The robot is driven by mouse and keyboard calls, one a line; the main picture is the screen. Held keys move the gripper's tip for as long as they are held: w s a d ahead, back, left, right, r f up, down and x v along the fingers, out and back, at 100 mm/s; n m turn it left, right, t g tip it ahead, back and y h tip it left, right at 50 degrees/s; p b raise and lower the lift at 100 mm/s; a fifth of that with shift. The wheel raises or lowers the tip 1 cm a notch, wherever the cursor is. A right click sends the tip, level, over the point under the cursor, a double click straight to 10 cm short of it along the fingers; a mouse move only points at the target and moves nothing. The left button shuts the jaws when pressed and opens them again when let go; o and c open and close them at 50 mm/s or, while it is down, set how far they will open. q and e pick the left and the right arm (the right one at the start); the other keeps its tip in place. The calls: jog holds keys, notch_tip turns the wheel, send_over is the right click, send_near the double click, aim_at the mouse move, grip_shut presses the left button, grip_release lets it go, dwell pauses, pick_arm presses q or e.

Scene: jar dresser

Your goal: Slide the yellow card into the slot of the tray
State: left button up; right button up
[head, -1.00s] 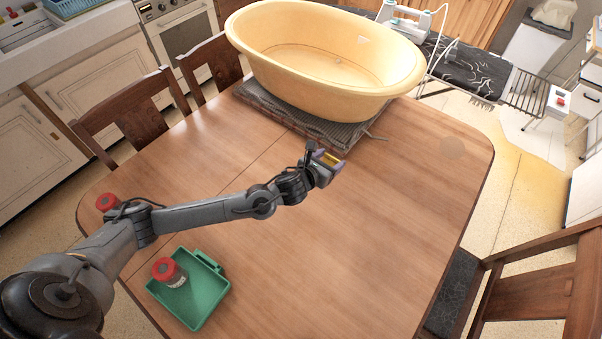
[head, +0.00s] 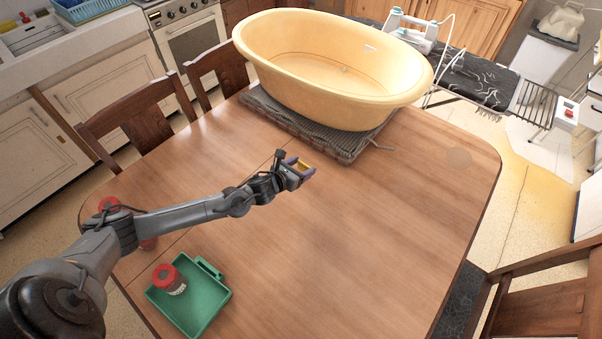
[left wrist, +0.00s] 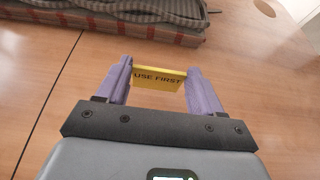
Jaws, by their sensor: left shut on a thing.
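My left gripper (head: 305,172) is shut on the yellow card (head: 302,165) over the middle of the table. In the left wrist view the card (left wrist: 159,79) reads "USE FIRST" and sits between the two purple fingers of the gripper (left wrist: 160,80). A jar with a red lid (head: 168,279) stands in the tray. My right gripper is not in view.
Another red-lidded jar (head: 109,205) stands at the table's left edge, partly behind my arm. A large yellow tub (head: 330,75) sits on a folded striped cloth (head: 290,122) at the back. The right half of the table (head: 400,230) is clear.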

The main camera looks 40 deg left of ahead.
pick_arm(q)
jog(key=shift+d+f, duration=0.1)
jog(key=shift+f, duration=1.5)
jog(key=shift+b, duration=0.35)
jog(key=o, duration=1)
jog(key=shift+f, duration=0.15)
